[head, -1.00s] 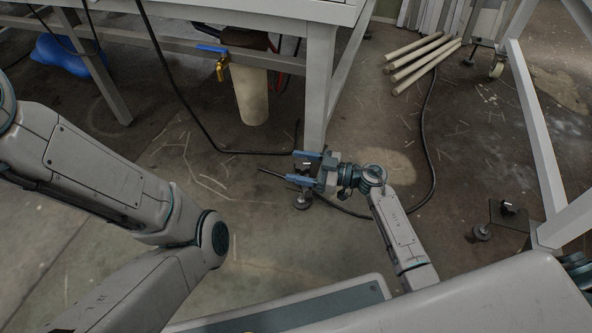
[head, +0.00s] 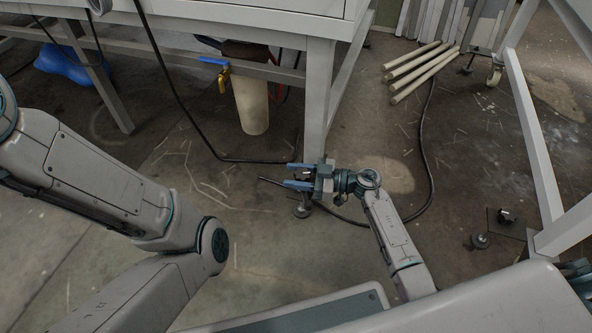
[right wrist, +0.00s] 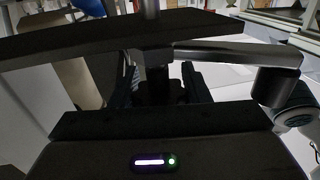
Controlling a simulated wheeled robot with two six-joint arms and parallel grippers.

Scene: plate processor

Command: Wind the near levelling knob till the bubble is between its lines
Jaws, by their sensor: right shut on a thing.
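The table leg (head: 318,100) comes down to a levelling foot (head: 302,209) with a round pad on the floor. My right gripper (head: 296,176) is beside the lower end of this leg, its two blue fingers pointing left, just above the foot. In the right wrist view, the fingers (right wrist: 160,88) stand on either side of a dark, shadowed knob (right wrist: 156,80) on a post under a dark plate (right wrist: 110,38). The right gripper is shut on this knob. I cannot make out the bubble or its lines. My left gripper is out of view; only its arm shows.
Several pale rods (head: 422,68) lie on the floor at the back. A black cable (head: 430,150) curves over the floor right of the leg. A white frame (head: 535,150) with another foot (head: 480,241) stands at the right. A blue-handled valve (head: 221,72) hangs under the table.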

